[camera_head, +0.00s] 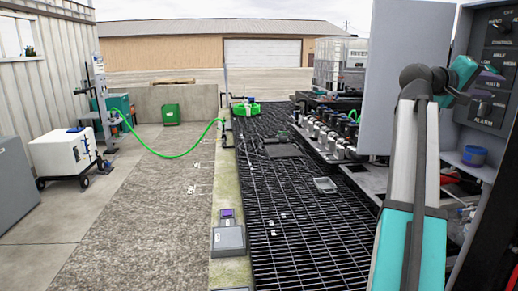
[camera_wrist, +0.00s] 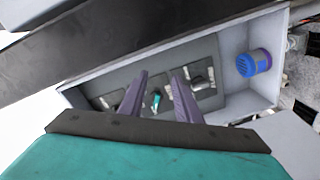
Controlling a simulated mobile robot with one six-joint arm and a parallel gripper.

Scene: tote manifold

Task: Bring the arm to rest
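My gripper (camera_wrist: 160,74) shows two purple fingers in the wrist view, spread apart in front of a grey control panel (camera_wrist: 120,98). A small teal part (camera_wrist: 155,101) shows between the fingers, and I see nothing held. Whether the fingers touch the panel I cannot tell. In the head view my arm rises at the right edge, and its end reaches into the open cabinet by the same control panel (camera_head: 500,62), which has dark knobs and an "ALARM" label. My gripper is mostly hidden there by my own arm.
The open cabinet door (camera_head: 398,75) stands close left of my arm. A blue round item (camera_head: 475,155) sits low in the cabinet, right of my fingers in the wrist view (camera_wrist: 253,63). Several pipe fittings (camera_head: 325,138) line the black grating (camera_head: 300,225). A green hose (camera_head: 172,155) crosses the left walkway.

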